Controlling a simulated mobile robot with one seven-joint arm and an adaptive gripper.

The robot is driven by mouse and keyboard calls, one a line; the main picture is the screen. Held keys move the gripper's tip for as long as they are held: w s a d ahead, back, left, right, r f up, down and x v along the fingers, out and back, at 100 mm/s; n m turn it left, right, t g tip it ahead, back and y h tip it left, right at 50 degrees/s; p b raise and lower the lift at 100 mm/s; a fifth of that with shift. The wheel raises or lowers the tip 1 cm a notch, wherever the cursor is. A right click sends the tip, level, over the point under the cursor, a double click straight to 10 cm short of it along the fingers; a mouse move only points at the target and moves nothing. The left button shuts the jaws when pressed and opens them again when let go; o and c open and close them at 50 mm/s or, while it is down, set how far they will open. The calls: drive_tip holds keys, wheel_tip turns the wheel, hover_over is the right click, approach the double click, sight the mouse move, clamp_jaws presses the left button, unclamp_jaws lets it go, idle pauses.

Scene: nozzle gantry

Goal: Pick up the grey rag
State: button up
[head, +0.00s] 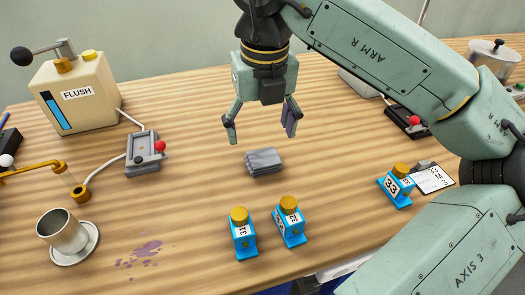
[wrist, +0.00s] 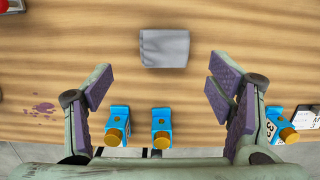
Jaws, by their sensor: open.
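The grey rag (head: 264,162) lies folded flat on the wooden table, near the middle of the head view. In the wrist view the rag (wrist: 165,48) is at the upper centre, beyond the line of the fingertips. My gripper (head: 261,126) is above the table with its fingers spread wide and nothing between them. In the head view the fingertips are above the rag and apart from it. In the wrist view the purple finger pads (wrist: 158,88) stand to the left and right, below the rag in the picture.
Two blue blocks with yellow knobs (head: 243,237) (head: 289,225) stand in front of the rag. A third (head: 396,187) stands to the right by a white card (head: 433,179). A metal cup (head: 60,228), purple stain (head: 140,252), switch box (head: 145,152) and FLUSH box (head: 78,93) are left.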

sight(263, 158)
wheel_tip(263, 158, down, 3)
drive_tip(key=shift+f, duration=0.1)
drive_tip(key=f, duration=0.1)
drive_tip(key=f+p, duration=0.2)
drive_tip(key=f, duration=0.1)
drive_tip(key=shift+w+d, duration=0.2)
drive_tip(key=shift+w, duration=0.15)
drive_tip(key=shift+w+f, duration=0.1)
drive_tip(key=shift+f, duration=0.5)
drive_tip(key=shift+c, duration=0.5)
drive_tip(key=c, duration=0.9)
